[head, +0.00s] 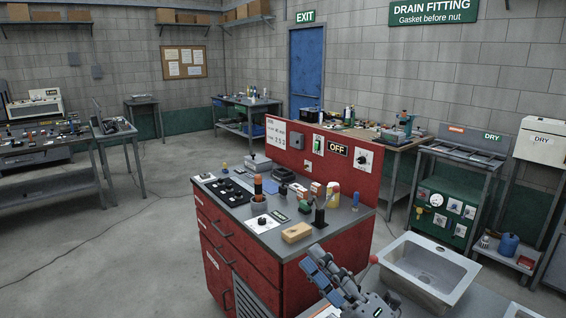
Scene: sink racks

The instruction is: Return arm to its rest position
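My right gripper (328,272), grey with blue parts, comes in at the bottom, right of centre. It is in front of the near end of the red workbench cabinet (305,285) and left of the sink basin (432,270). I see nothing clearly held in it, but its small, overlapping fingers do not show whether it is open or shut. My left gripper is not in view.
The red cabinet's top bears a tan block (296,233), a black tray (229,191) and several small bottles and tools. A lever with a red knob (374,259) stands beside the sink. Open concrete floor (110,255) lies to the left.

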